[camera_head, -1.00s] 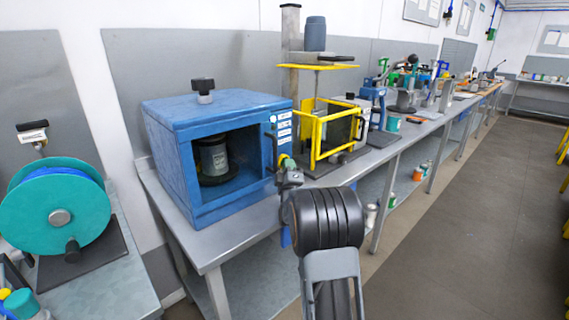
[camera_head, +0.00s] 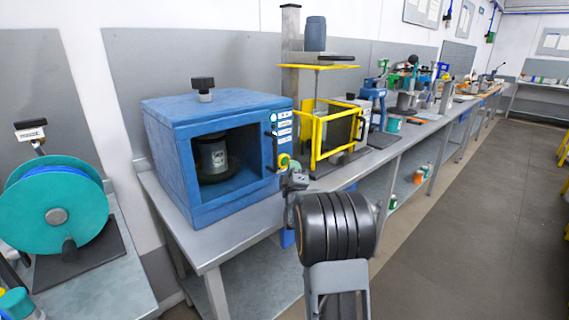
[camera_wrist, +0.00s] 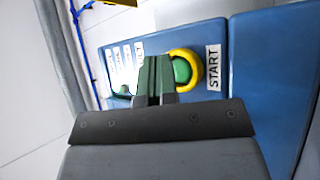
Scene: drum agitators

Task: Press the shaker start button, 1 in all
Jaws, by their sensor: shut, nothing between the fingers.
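The shaker is a blue box (camera_head: 215,103) on the grey bench, with a dark can (camera_head: 212,157) inside its open front. Its start button (camera_wrist: 183,70) is green with a yellow ring, beside a white START label (camera_wrist: 214,67). The button also shows at the lower right of the box in the head view (camera_head: 284,161). My gripper (camera_wrist: 155,62) is shut and empty. In the wrist view its fingertips overlap the panel just left of the button and cover the ring's left edge. I cannot tell whether they touch. In the head view my gripper is beside the button, at the box's right front edge.
A yellow-framed machine (camera_head: 318,128) stands just right of the shaker. A teal reel (camera_head: 55,212) stands on a separate bench at left. A dark handle (camera_head: 274,143) sticks out from the panel above the button. The floor (camera_head: 455,220) at right is clear.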

